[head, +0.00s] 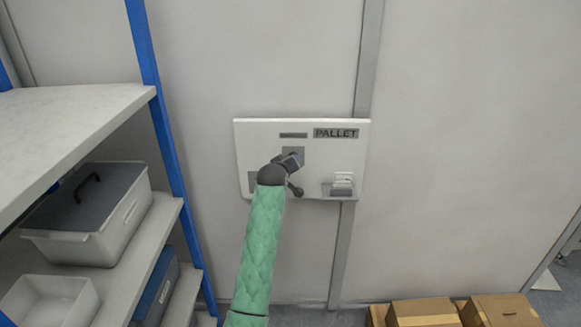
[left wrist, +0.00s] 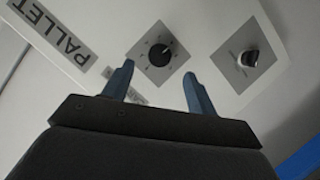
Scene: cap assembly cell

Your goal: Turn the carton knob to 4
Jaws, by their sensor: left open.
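A white control panel (head: 240,140) with a "PALLET" label (head: 336,133) is on the wall. In the left wrist view, a black round knob (left wrist: 160,55) sits on a grey square plate with dial marks; a pale line on it points up and right in the picture. A second dark knob (left wrist: 248,58) sits on another grey plate to the right. Small lettering and numbers are unreadable, so I cannot tell which is the carton knob. My left gripper (left wrist: 158,72) is open, its fingers pointing toward the first knob, apparently not gripping it. In the head view the gripper (head: 291,158) hides that knob.
A small white fitting (head: 343,180) is at the panel's lower right. A blue-framed shelf (head: 75,120) with a grey-lidded bin (head: 95,210) and a white tray (head: 48,298) stands at left. Cardboard boxes (head: 425,310) are on the floor. The wall right of the panel is clear.

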